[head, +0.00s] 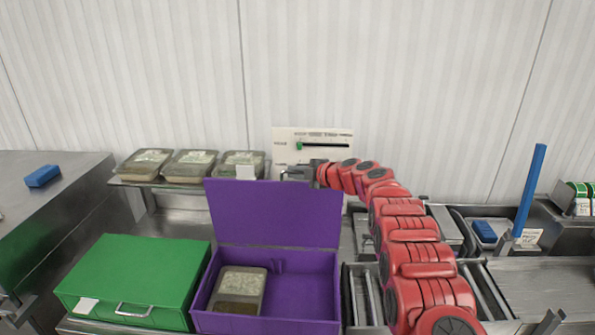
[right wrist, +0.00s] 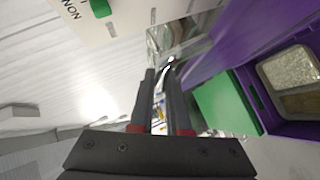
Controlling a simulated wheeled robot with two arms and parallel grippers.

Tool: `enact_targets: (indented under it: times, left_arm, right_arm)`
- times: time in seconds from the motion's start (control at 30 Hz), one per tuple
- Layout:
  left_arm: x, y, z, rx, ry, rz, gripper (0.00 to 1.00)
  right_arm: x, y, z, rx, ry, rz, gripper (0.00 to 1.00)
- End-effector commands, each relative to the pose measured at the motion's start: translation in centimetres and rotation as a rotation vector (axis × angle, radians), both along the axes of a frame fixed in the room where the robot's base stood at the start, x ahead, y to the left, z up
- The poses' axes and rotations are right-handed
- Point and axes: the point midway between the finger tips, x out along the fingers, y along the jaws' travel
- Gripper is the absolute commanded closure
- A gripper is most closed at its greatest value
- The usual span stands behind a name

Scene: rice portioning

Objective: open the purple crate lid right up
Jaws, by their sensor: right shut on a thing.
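The purple crate (head: 300,290) stands open at the front, and its lid (head: 270,215) is raised, standing roughly upright along the back edge. In the right wrist view the lid (right wrist: 220,50) lies to the right of the fingers. My right gripper (head: 292,174) is at the lid's top edge, its arm reaching in from the right. In the right wrist view my right gripper (right wrist: 165,80) is shut on a thin, shiny metal part, seemingly the lid's handle (right wrist: 168,66); the grip is partly hidden. My left gripper is not in view.
A sealed tray (head: 240,285) lies inside the crate. A closed green crate (head: 135,275) stands to its left. Several sealed trays (head: 190,165) sit on a shelf behind. A white panel with a green slider (head: 312,138) is on the wall close behind my right gripper.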

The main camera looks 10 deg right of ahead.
Motion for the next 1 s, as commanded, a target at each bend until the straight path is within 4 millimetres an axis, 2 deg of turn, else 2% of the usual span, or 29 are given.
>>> enact_targets:
  times: [0.3,0.33,0.47,0.5,1.0]
  left_arm:
    - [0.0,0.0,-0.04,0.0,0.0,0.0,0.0]
    - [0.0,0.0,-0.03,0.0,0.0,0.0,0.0]
    - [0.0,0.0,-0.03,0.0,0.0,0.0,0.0]
    - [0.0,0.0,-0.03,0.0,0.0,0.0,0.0]
    - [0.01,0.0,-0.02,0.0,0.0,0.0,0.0]
  right_arm:
    - [-0.04,0.0,-0.32,-0.001,0.004,0.0,1.0]
    - [-0.04,0.0,-0.32,-0.001,0.004,0.0,0.82]
    - [-0.02,0.0,-0.25,-0.002,0.003,0.0,0.58]
    - [-0.02,0.01,-0.23,-0.002,0.003,0.0,0.55]
    - [-0.09,-0.04,-0.02,0.001,0.001,0.002,0.55]
